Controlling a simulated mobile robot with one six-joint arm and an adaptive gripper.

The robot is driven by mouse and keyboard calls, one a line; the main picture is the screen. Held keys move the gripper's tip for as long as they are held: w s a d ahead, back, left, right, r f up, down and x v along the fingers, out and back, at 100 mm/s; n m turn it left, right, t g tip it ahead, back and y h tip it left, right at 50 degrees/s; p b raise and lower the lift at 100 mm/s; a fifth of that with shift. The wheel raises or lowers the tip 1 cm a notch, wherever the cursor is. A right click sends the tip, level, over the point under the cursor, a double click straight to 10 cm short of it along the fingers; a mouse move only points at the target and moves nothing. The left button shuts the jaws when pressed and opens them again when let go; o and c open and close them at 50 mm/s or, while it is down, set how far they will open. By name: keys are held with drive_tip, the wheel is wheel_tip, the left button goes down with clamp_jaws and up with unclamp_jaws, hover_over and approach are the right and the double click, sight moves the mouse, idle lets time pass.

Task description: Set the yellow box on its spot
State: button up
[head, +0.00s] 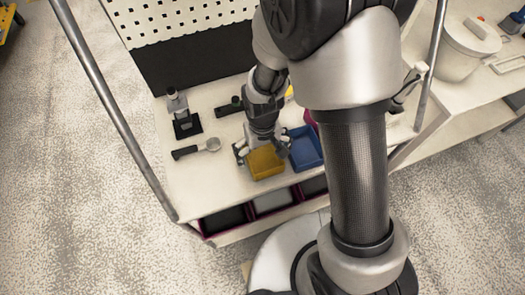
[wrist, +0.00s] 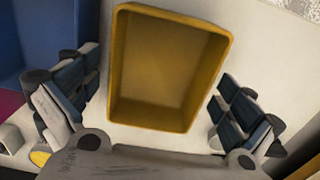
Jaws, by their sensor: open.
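The yellow box (head: 265,162) is an open, empty tray near the front edge of the white worktop, just left of a blue box. In the wrist view the yellow box (wrist: 168,70) lies between the fingers, with a gap on each side. My gripper (head: 262,151) is over the yellow box with its fingers spread to either side; it also shows in the wrist view (wrist: 160,105). It is open and not closed on the box. I cannot make out a marked spot for the box.
The blue box (head: 307,148) stands close on the right of the yellow box. A round-headed tool (head: 197,148) and a small black-based stand (head: 182,115) are to the left on the worktop (head: 200,185). A white lidded pot (head: 467,48) is far right. Bins sit below the front edge.

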wheel_tip(320, 180, up, 12)
drive_tip(key=p, duration=0.5)
wheel_tip(320, 180, up, 9)
drive_tip(key=t, duration=0.1)
hover_over(262, 159)
drive_tip(key=s+d, duration=0.1)
drive_tip(key=d, duration=0.3)
drive_tip(key=s+d+r+m+t, duration=0.3)
drive_tip(key=s+d+r, duration=0.4)
drive_tip(key=s+r, duration=0.5)
drive_tip(key=shift+s+t, duration=0.3)
drive_tip(key=shift+s, duration=0.05)
